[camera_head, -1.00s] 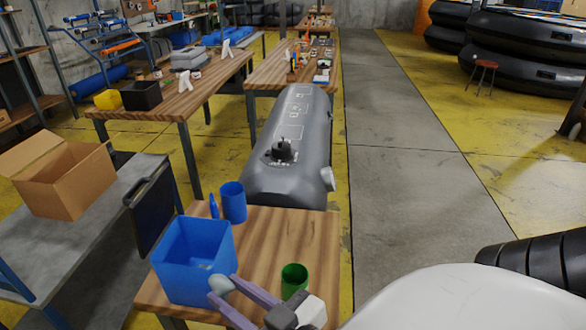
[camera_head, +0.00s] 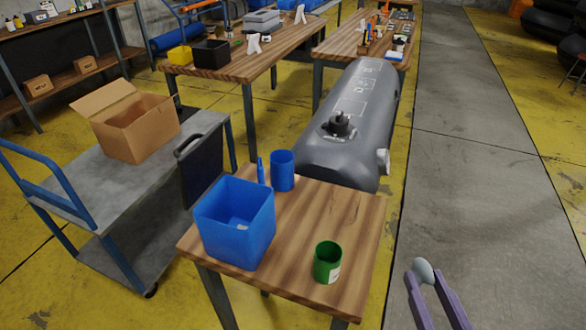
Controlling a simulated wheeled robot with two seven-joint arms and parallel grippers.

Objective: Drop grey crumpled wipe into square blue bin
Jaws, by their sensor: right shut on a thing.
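The square blue bin (camera_head: 235,222) stands upright on the left part of the small wooden table (camera_head: 345,215). A small pale patch shows inside it, too small to identify. My right gripper (camera_head: 425,278), with two purple fingers, is at the lower right, to the right of the table in the picture and well apart from the bin. It is shut on the grey crumpled wipe (camera_head: 424,269), a small rounded light-grey lump at its fingertips. My left gripper is out of view.
A green cup (camera_head: 328,262) stands on the table's front right part. A blue cylindrical cup (camera_head: 282,170) and a blue bottle (camera_head: 261,171) stand behind the bin. A grey inflatable tube (camera_head: 345,135) lies behind the table. A cart with an open cardboard box (camera_head: 140,130) is left.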

